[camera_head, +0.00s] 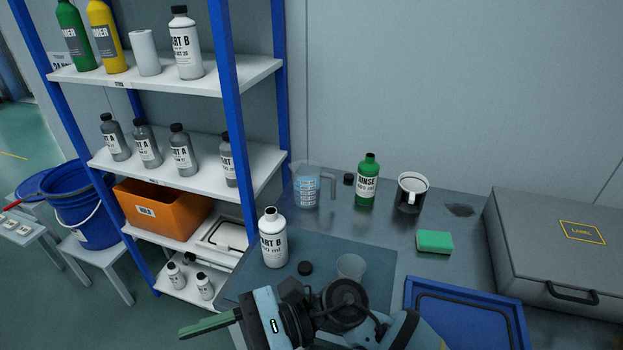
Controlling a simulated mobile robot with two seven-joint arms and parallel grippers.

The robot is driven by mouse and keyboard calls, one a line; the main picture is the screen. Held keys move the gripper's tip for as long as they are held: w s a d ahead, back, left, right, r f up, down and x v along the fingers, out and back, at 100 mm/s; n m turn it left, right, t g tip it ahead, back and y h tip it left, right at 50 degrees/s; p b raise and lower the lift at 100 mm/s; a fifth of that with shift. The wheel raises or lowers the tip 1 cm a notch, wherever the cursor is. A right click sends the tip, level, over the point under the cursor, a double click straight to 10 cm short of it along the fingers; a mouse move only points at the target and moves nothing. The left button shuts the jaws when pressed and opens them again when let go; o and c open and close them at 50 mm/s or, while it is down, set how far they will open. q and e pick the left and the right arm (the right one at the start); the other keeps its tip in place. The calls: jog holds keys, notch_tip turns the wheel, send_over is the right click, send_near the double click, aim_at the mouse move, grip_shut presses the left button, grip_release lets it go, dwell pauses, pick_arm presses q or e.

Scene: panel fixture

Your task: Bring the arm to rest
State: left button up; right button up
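One of my arms, light blue and black, reaches in at the bottom centre from the lower right, so I take it for the right one. Its gripper (192,331) points left, past the front of the bench, with a green finger seen edge-on. I cannot tell whether it is open or shut, and I see nothing held in it. The wrist and forearm hide the front of the dark mat (325,248). My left gripper is not in view.
An uncapped white PART B bottle (272,240), a black cap (305,268) and a clear cup (351,266) stand close behind the arm. A blue tray (415,296) lies to the right. A shelf rack (225,75) stands left.

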jog(key=w+d+m+t+y, duration=0.3)
jog(key=m+t, duration=0.5)
jog(key=m, duration=0.3)
jog(key=w+d+m+t+y, duration=0.2)
jog(key=w+d+m+t, duration=0.15)
jog(key=m+t, duration=0.55)
jog(key=w+d+f+m+t+h+p, duration=0.15)
jog(key=d+f+m+t+h, duration=0.65)
jog(key=m, duration=1.2)
jog(key=s+d+f+m+g+h, duration=0.3)
jog(key=s+d+f+m+h, duration=0.3)
jog(key=d+f+m+h, duration=0.45)
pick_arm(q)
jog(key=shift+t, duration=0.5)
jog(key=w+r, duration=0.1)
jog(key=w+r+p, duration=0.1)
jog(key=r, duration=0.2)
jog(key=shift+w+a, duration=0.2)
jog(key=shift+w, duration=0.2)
pick_arm(e)
jog(key=s+d+f+m+g, duration=0.2)
jog(key=s+d+f+m, duration=0.2)
jog(key=s+f, duration=0.2)
jog(key=s+d+f+m+g+h, duration=0.1)
jog(key=s+d+f+m+g, duration=0.2)
jog(key=s, duration=0.6)
notch_tip(320, 180, down, 4)
jog(key=shift+d+r+m+g, duration=0.3)
jog(key=shift+d+m, duration=0.45)
jog(key=shift+m, duration=0.3)
